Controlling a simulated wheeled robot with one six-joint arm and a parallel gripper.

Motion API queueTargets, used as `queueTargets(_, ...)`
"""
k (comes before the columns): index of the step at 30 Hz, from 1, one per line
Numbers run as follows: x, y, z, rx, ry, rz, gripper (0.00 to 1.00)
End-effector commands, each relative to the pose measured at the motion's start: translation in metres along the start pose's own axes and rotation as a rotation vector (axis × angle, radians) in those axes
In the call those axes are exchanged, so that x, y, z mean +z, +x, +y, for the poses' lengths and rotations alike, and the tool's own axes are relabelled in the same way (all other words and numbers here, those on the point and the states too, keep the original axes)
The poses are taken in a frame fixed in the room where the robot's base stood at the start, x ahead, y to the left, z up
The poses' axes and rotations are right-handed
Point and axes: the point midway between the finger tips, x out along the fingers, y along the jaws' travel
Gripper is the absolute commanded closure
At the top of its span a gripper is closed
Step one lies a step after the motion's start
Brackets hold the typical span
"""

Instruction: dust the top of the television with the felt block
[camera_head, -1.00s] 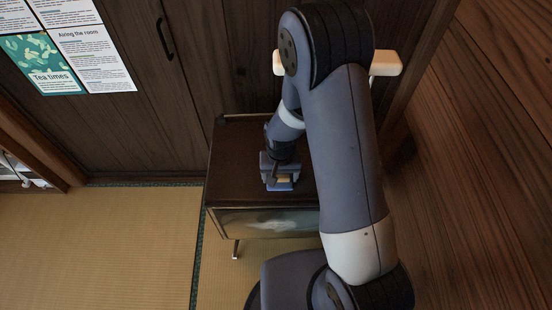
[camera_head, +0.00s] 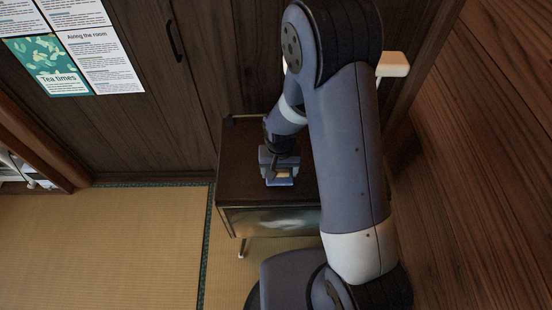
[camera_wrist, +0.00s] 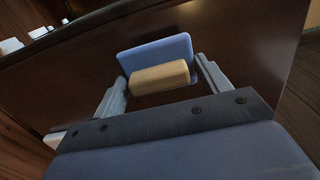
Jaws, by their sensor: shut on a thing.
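The television (camera_head: 238,187) is a dark brown wooden cabinet on thin legs, with its screen (camera_head: 275,221) facing the front. Its brown top also shows in the wrist view (camera_wrist: 245,35). My gripper (camera_head: 279,172) is over the television top, toward its front half. In the wrist view my gripper (camera_wrist: 162,82) is shut on the tan grip of the felt block (camera_wrist: 160,77). The block's blue pad (camera_wrist: 150,50) lies at or very close to the top surface; I cannot tell whether they touch. My arm hides the right part of the television.
Dark wooden cupboard doors (camera_head: 120,130) stand behind the television. Posters (camera_head: 75,50) hang at the upper left. A wooden wall (camera_head: 480,170) is on the right. The tatami floor (camera_head: 100,245) at the left is clear.

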Motion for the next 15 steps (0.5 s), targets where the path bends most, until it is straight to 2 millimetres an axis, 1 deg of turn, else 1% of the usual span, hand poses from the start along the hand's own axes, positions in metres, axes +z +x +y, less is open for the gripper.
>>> queueTargets(1, -0.001, -0.008, 0.0, -0.001, 0.0, 0.001, 0.53)
queueTargets(15, -0.005, -0.049, 0.007, 0.0, 0.002, 0.001, 0.53)
